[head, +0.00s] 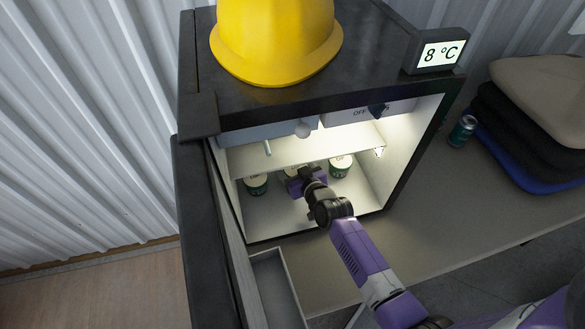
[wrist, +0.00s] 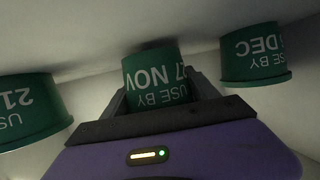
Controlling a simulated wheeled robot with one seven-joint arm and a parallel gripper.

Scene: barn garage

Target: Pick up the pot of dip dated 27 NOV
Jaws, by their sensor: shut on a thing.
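The green pot dated 27 NOV (wrist: 155,80) is between the two fingers of my gripper (wrist: 161,92) in the wrist view, with "USE BY" on its label. The fingers are shut on it, one on each side. In the head view my gripper (head: 304,182) reaches inside the small fridge and mostly hides the middle pot (head: 290,172). A second green pot (wrist: 28,110), its label showing "21", is at the left in the wrist view. A third (wrist: 255,55), its label showing "DEC", is at the right. Whether the held pot touches the shelf is unclear.
The fridge (head: 410,150) is open and lit, with a shelf (head: 300,150) above the pots. Outer pots stand left (head: 256,185) and right (head: 340,167) of my gripper. The open door (head: 210,240) is at the left. A yellow hard hat (head: 275,40) sits on top.

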